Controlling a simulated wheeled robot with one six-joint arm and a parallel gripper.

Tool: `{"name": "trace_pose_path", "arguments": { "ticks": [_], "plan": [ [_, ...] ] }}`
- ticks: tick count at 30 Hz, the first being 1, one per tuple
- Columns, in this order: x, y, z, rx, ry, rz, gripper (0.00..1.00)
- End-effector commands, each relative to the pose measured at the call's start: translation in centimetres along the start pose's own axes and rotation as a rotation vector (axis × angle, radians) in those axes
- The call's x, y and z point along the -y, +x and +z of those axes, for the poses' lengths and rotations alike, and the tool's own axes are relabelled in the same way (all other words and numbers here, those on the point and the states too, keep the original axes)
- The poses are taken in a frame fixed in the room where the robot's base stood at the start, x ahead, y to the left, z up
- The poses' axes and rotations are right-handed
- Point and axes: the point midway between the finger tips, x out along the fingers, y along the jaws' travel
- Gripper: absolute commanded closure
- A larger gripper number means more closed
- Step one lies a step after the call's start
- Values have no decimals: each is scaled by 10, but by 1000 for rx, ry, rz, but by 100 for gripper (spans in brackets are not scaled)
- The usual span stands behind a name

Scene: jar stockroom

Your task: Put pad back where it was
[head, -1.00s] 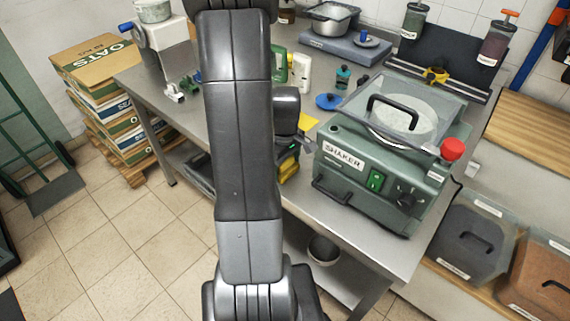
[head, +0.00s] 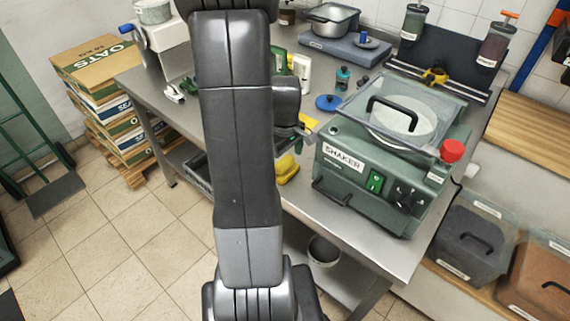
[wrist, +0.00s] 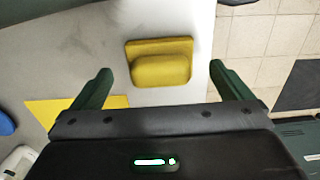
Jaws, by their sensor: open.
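The yellow pad (wrist: 160,70) lies on the grey metal table, close to its front edge, in the wrist view. It also shows in the head view (head: 287,169), just below my gripper and partly hidden by my arm. My gripper (wrist: 160,66) is open, with one green finger on each side of the pad in the picture and clear gaps between. It appears to be above the pad, not touching it. A flat yellow patch (wrist: 62,112) lies on the table left of the pad, partly behind the left finger; it also shows in the head view (head: 309,123).
The green shaker (head: 375,165) stands right of the pad on the table (head: 385,262). A blue round lid (head: 328,102) and a small teal bottle (head: 343,77) are behind. The tiled floor (wrist: 265,45) lies past the table edge.

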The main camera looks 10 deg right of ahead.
Motion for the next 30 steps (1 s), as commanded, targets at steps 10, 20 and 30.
{"name": "trace_pose_path", "arguments": {
  "ticks": [10, 20, 30],
  "plan": [
    [0, -71, 0, -2, 0, 3, 2],
    [0, -90, 0, 1, 0, -1, 2],
    [0, -89, 0, 1, 0, -1, 2]
  ]
}}
